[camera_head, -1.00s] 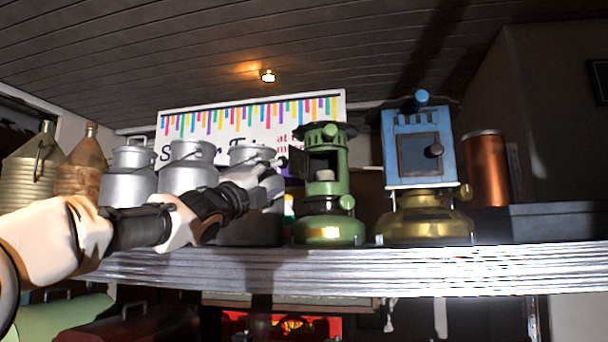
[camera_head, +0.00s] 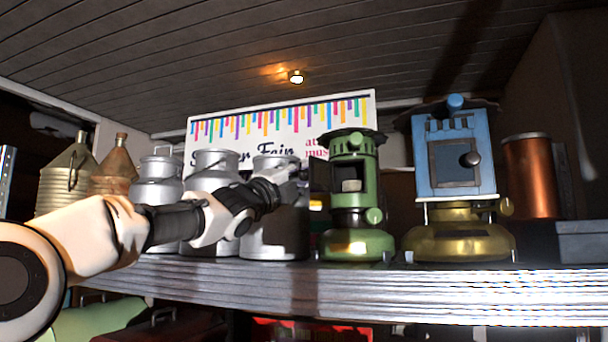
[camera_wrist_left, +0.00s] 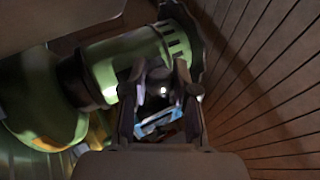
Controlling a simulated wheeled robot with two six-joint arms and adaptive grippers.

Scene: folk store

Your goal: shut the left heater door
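The left heater (camera_head: 357,205) is green and stands upright on the shelf. Its front opening shows a pale block inside. Its dark door (camera_head: 319,182) stands open, swung out to the left. My left gripper (camera_head: 300,180) is just left of this door; I cannot tell whether it touches it. In the left wrist view its two fingers (camera_wrist_left: 160,100) stand apart, with dark and blue shapes showing between them. The green heater (camera_wrist_left: 125,60) lies across the upper left there. My right gripper is not in view.
A blue heater (camera_head: 431,160) with a brass base and closed front stands to the right. Several metal milk cans (camera_head: 155,185) stand behind my left arm. A copper cylinder (camera_head: 532,175) is at the far right. The shelf edge (camera_head: 400,290) runs along the front.

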